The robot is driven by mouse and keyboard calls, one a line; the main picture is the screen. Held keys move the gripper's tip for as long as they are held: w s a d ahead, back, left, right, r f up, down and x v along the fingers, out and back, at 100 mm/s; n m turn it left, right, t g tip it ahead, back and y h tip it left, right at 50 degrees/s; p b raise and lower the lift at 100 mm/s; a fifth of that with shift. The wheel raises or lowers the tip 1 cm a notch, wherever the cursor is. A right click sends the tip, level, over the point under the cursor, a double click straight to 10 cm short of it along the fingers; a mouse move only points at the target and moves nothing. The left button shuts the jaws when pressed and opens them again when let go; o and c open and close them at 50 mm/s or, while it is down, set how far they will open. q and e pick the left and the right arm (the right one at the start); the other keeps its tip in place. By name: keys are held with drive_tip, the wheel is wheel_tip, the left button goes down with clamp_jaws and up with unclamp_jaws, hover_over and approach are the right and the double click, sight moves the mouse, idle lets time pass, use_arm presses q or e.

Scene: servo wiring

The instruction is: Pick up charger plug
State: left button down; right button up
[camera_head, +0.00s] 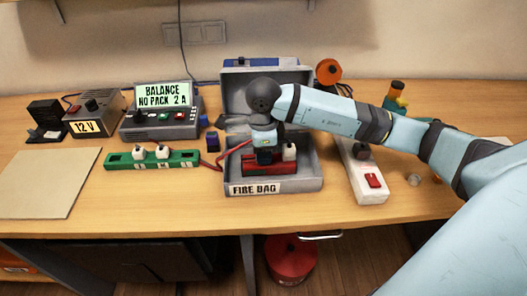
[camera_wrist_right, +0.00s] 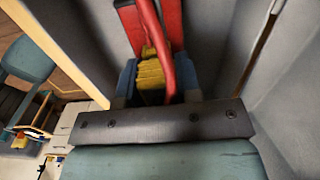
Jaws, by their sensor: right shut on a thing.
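My right gripper (camera_head: 264,157) reaches down into the open grey fire bag (camera_head: 275,188). In the right wrist view its blue fingers (camera_wrist_right: 158,82) are shut on a yellow plug (camera_wrist_right: 151,76), which I take to be the charger plug. A red lead (camera_wrist_right: 160,45) loops down beside the plug. A red pack (camera_head: 262,170) lies in the bag under the gripper. A red cable (camera_head: 236,149) runs into the bag from the left, from the charger (camera_head: 160,117) side. The gripper hides the plug in the head view. My left gripper is not in view.
The bag's raised lid (camera_head: 236,82) stands behind the gripper. A white power strip (camera_head: 368,190) lies right of the bag. A green rail (camera_head: 187,159) with white pieces and a 12 V supply (camera_head: 95,108) are at left. Bare table lies in front of the rail.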

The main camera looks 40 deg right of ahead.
wheel_tip(320, 180, up, 20)
drive_tip(key=p, duration=0.1)
drive_tip(key=shift+f, duration=0.2)
